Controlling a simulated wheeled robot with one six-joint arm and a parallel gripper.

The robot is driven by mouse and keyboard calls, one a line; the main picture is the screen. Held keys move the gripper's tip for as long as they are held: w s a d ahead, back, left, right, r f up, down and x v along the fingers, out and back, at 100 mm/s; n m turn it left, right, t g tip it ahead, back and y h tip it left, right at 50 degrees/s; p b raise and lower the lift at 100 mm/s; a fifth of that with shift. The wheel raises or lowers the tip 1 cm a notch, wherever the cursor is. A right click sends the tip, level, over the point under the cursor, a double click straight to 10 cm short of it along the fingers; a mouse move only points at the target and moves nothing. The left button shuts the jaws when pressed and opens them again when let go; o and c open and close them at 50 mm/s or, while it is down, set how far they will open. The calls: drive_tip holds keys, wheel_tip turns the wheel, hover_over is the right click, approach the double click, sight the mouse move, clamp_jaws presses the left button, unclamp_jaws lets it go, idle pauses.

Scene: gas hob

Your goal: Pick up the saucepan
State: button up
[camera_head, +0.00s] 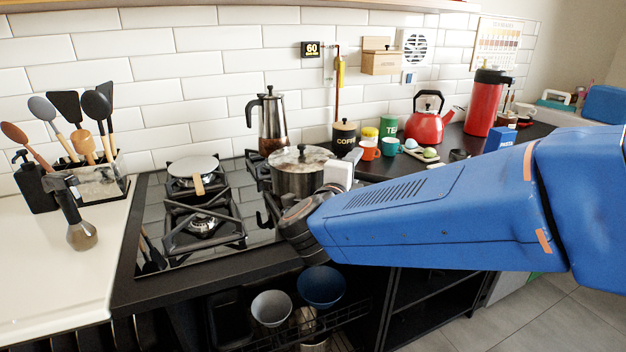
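The saucepan (299,178) is a steel pot with a lid and a dark knob on top. It stands upright at the right side of the gas hob (160,250). My blue arm comes in from the right, and its dark wrist is in front of the pot's lower right side. My gripper (270,216) is low at the pot's front, mostly hidden by the wrist and dark against the hob. I cannot see its fingertips clearly, nor whether they touch the pot. The saucepan's handle is not clearly visible.
A moka pot (271,125) stands close behind the saucepan. A small pan or lid (193,166) sits on the back left burner. The front left burner (203,225) is bare. Mugs (369,150), canisters and a red kettle (428,128) stand to the right. Bowls sit on a rack below.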

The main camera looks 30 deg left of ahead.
clamp_jaws()
drive_tip(key=shift+r, duration=0.2)
idle(1.1)
